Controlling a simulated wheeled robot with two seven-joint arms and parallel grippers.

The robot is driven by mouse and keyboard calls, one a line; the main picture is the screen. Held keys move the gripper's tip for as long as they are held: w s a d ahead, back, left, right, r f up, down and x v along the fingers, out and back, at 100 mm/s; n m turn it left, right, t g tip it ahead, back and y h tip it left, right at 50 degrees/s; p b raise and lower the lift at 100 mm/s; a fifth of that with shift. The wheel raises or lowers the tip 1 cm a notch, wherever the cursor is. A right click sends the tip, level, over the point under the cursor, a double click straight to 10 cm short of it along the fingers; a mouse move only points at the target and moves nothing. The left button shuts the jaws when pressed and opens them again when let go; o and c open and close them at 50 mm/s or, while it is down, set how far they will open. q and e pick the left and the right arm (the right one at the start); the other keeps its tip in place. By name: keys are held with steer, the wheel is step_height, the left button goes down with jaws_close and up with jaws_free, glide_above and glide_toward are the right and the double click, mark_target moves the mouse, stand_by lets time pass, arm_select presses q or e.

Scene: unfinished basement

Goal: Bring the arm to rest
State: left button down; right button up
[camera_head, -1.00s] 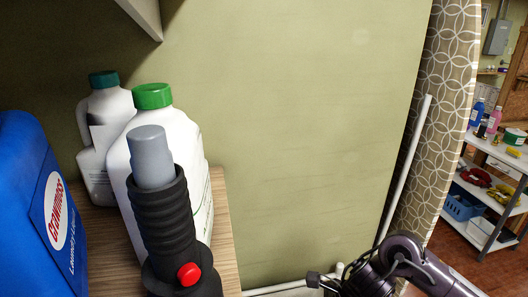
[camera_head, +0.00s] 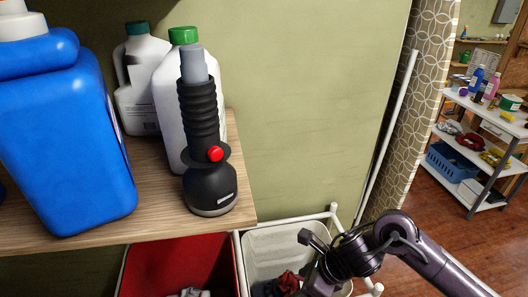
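My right arm comes in from the lower right, in front of the white laundry bin. Its gripper (camera_head: 308,258) is at the arm's left end, small and dark, seen edge-on, so its opening cannot be made out. It is to the right of and below the shelf edge, apart from the things on the shelf. My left arm and gripper are not in view.
A wooden shelf (camera_head: 150,205) at left holds a blue detergent jug (camera_head: 65,140), white bottles with green caps (camera_head: 172,100) and a black flashlight-like device (camera_head: 208,185). Below are a red bin (camera_head: 180,262) and a white bin (camera_head: 285,240). A white shelf unit (camera_head: 500,125) stands far right.

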steer(key=a+r+m+t+y, duration=0.1)
steer(key=a+r+m+t, duration=0.25)
steer(key=a+m, duration=0.55)
steer(key=s+d+f+n+g+h, duration=0.15)
steer(key=s+d+n, duration=0.25)
steer(key=d+n, duration=0.5)
steer(key=s+d+f+n+h, duration=0.1)
steer(key=s+d+n+h, duration=0.25)
steer(key=n, duration=1.05)
steer(key=s+d+f+n+g+h, duration=0.1)
steer(key=s+d+n, duration=0.5)
steer(key=n, duration=0.5)
step_height(320, 180, down, 30)
steer(key=d+g, duration=0.1)
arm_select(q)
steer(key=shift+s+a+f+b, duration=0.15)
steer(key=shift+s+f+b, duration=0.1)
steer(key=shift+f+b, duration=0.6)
arm_select(e)
steer(key=s+d+f, duration=0.2)
steer(key=s+f, duration=0.8)
steer(key=s+d+f+g, duration=0.1)
steer(key=s+f, duration=0.8)
steer(key=s, duration=0.1)
steer(key=shift+s+d+f+n, duration=0.2)
steer(key=shift+d+f+n, duration=0.1)
steer(key=shift+d+f, duration=0.1)
